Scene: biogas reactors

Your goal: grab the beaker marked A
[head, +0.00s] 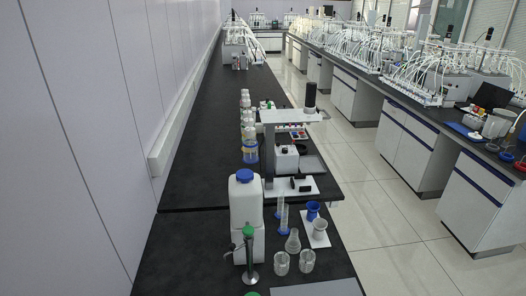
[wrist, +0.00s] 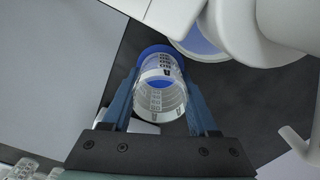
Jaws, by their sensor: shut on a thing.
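In the wrist view my gripper (wrist: 161,100) has its two blue fingers on either side of a clear beaker (wrist: 160,84) with printed graduation marks, and is shut on it. A dark letter mark shows near its upper right side, too small to read with certainty. A blue rim shows at its far end. My gripper is not visible in the head view. There, two clear beakers stand on the near bench, a left one (head: 281,263) and a right one (head: 307,261). I cannot read any letters on them.
A conical flask (head: 293,243), blue cups (head: 313,211), blue-based cylinders (head: 283,222) and a white jug with a blue cap (head: 246,207) crowd the near black bench. A metal stand (head: 250,262) is beside the jug. The left side of the bench is clear.

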